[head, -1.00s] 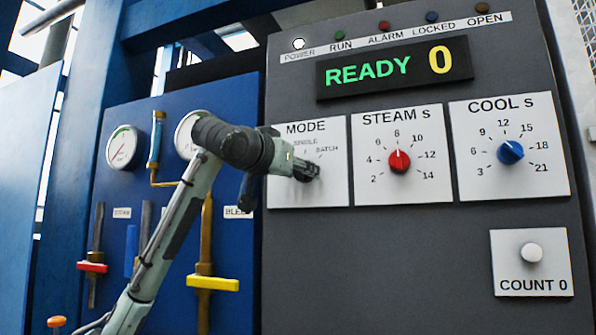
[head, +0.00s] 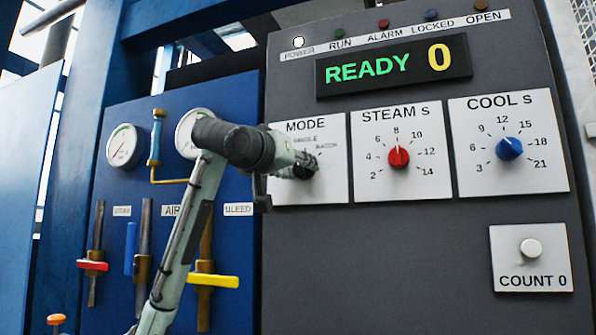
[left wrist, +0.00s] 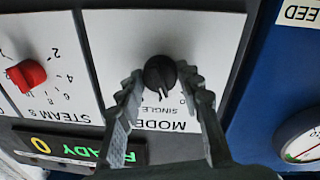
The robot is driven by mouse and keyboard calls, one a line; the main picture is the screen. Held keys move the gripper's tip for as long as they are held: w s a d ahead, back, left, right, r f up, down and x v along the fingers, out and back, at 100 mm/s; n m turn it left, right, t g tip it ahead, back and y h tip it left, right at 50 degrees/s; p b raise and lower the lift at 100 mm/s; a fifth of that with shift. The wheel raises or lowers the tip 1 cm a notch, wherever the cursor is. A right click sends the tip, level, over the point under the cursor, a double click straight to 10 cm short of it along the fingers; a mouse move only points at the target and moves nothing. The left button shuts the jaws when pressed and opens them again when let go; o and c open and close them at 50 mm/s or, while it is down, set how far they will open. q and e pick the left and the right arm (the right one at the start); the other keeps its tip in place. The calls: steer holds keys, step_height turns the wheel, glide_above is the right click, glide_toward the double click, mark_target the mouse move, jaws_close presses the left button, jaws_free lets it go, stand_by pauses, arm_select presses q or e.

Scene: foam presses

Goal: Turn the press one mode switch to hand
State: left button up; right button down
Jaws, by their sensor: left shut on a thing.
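The black mode switch (left wrist: 160,74) sits on the white MODE panel (head: 333,185). My left gripper (head: 303,168) is shut on this knob, with its fingers on either side of it. In the left wrist view the two grey fingers flank the knob, and its white pointer mark faces roughly toward the SINGLE label. In the head view the gripper covers most of the knob, and the SINGLE and BATCH labels show above it. No HAND label can be read; the fingers hide part of the dial. My right gripper is not in view.
The red STEAM knob (head: 398,157) and blue COOL knob (head: 509,149) are to the right. The display (head: 394,66) above reads READY 0. On the blue panel at left are gauges, a red-handled valve (head: 92,265) and a yellow-handled valve (head: 213,280).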

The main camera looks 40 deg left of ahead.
arm_select(q)
steer(key=n, duration=0.3)
steer(key=shift+n+b, duration=0.4)
steer(key=shift+n, duration=0.8)
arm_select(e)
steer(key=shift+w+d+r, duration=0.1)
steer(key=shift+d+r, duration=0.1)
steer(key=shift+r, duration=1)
arm_select(q)
steer(key=o, duration=1.2)
steer(key=shift+c, duration=0.2)
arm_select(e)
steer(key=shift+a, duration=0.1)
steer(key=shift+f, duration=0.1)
arm_select(q)
steer(key=s+d, duration=0.2)
steer(key=s, duration=0.9)
steer(key=shift+s+d+f, duration=0.15)
steer(key=shift+s+f, duration=0.2)
steer(key=shift+s, duration=0.05)
